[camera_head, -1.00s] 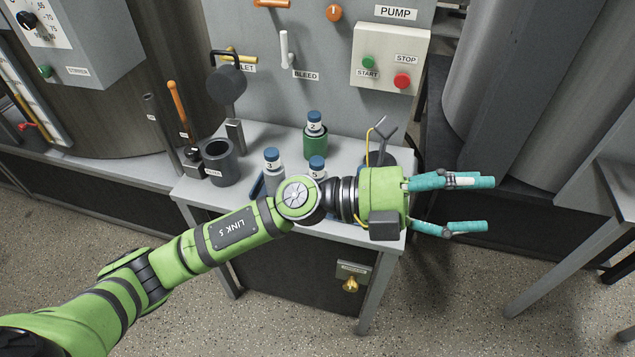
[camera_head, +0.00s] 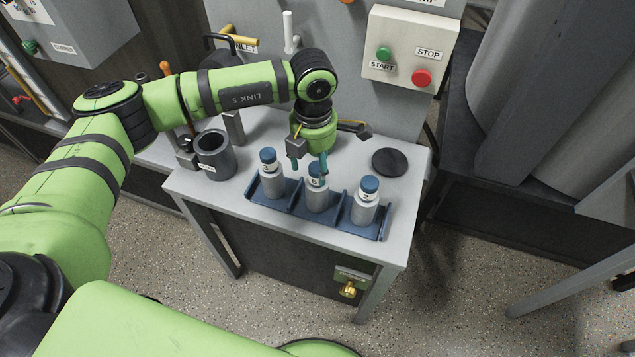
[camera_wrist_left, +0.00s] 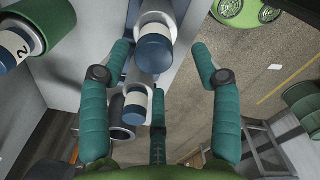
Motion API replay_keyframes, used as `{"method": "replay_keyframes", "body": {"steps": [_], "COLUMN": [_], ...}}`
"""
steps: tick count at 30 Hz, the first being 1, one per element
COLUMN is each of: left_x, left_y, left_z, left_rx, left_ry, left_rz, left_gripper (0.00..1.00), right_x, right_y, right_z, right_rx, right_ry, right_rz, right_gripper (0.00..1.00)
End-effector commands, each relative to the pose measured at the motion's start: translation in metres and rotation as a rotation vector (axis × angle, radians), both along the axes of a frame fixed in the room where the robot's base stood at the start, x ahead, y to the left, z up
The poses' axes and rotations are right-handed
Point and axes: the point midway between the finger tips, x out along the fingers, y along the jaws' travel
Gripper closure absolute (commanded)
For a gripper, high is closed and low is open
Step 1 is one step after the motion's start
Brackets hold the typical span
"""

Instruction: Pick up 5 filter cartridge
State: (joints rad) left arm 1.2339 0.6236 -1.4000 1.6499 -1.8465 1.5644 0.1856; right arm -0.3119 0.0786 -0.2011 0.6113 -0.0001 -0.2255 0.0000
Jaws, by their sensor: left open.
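Three white cartridges with blue caps stand upright in a row in a blue rack (camera_head: 338,226) on the grey bench. The filter cartridge in the middle (camera_head: 317,200), labelled 5 in the earlier view, stands between the left cartridge (camera_head: 271,184) and the right cartridge (camera_head: 364,212). My left gripper (camera_head: 309,167) is open and points down, its teal fingers at the middle cartridge's cap. In the left wrist view a blue cap (camera_wrist_left: 154,50) lies between the spread fingertips, with no clear grip on it. My right gripper is out of view.
A grey cup (camera_head: 214,160) stands left of the rack, a black disc (camera_head: 390,162) right. The panel with pump buttons (camera_head: 408,55) rises behind.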

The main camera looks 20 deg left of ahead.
Motion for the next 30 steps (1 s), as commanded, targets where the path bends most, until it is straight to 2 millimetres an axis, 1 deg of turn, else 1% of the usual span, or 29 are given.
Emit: {"method": "replay_keyframes", "body": {"steps": [1,2,3,5,8,9,12,15,16,17,18,20,21,27,30], "left_x": [0.0,0.001,0.002,0.002,0.002,0.002,0.003,0.003,0.003,0.002,0.002,0.003,0.002,0.003,0.003], "left_y": [-0.003,-0.004,-0.005,-0.005,-0.005,-0.005,-0.005,-0.005,-0.005,-0.005,-0.005,-0.005,-0.005,-0.005,-0.005], "left_z": [-0.004,-0.009,-0.016,-0.025,-0.034,-0.036,-0.038,-0.038,-0.038,-0.038,-0.037,-0.037,-0.037,-0.037,-0.037], "left_rx": [0.001,0.0,0.001,0.0,-0.001,-0.001,-0.002,-0.002,-0.002,-0.002,-0.002,-0.003,-0.003,-0.004,-0.004], "left_ry": [0.006,0.006,0.005,0.006,0.002,0.001,0.001,0.001,0.001,0.001,0.001,0.0,0.0,0.001,0.001], "left_rz": [-0.001,0.0,0.0,0.001,-0.001,-0.002,-0.002,-0.002,-0.002,-0.002,-0.002,-0.002,-0.001,-0.001,-0.001], "left_gripper": [0.37,0.37,0.37,0.37,0.37,0.37,0.37,0.37,0.45,0.57,0.73,0.97,1.0,1.0,1.0], "right_x": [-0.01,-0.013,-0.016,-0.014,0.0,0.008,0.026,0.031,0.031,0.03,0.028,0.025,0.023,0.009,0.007], "right_y": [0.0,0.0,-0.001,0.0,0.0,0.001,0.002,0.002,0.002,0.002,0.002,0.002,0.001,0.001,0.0], "right_z": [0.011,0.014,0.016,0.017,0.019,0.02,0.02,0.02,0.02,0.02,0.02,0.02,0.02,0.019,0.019], "right_rx": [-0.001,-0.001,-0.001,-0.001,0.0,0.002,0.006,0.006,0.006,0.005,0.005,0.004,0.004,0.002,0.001], "right_ry": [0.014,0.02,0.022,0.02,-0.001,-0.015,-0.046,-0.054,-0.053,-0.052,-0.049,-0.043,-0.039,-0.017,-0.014], "right_rz": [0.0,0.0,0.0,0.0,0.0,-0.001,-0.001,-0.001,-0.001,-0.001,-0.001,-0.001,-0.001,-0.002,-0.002], "right_gripper": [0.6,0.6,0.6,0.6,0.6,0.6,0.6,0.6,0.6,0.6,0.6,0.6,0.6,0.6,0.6]}}
